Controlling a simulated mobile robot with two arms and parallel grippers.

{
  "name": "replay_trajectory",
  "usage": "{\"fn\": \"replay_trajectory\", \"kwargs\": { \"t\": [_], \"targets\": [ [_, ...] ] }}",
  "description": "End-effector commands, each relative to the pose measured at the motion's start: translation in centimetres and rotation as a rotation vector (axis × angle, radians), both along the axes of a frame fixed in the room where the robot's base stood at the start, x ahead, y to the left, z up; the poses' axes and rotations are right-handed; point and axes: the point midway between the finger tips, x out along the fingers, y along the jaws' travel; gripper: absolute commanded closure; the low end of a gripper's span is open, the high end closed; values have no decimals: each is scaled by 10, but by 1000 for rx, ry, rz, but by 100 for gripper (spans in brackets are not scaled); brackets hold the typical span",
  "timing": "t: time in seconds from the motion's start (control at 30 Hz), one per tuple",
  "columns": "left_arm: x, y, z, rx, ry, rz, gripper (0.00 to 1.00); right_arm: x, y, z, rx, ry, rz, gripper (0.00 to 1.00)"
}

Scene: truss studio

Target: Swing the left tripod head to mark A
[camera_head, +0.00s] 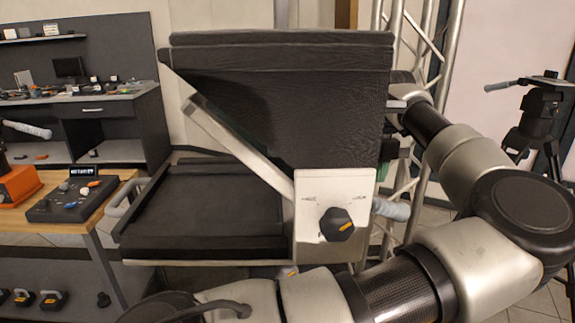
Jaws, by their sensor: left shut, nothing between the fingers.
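A tripod head (540,108) with a grey-gripped pan handle stands at the right, dark and upright. A similar grey grip (26,130) reaches in from the left edge; what it belongs to is mostly cut off. I cannot see mark A. One of my arms curves along the bottom and right, with its forearm reaching behind a large black panel. My left gripper (397,145) is largely hidden beside the panel; it is shut with nothing held. It is apart from the right tripod head. My right gripper does not show.
The black panel (280,90) stands over a black tray (200,210), with a white plate and knob (336,224), filling the middle. A wooden table (60,218) with an orange device (18,185) is at the left. A metal truss (440,50) stands behind.

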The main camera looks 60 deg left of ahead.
Motion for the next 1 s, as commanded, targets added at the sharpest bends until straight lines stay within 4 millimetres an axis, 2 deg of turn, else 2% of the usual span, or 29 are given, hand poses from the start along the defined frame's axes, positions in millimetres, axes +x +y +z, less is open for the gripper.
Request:
{"fn": "replay_trajectory", "kwargs": {
  "t": [1.0],
  "targets": [
    [0,0,-42,0,0,0,100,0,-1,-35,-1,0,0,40]
  ]
}}
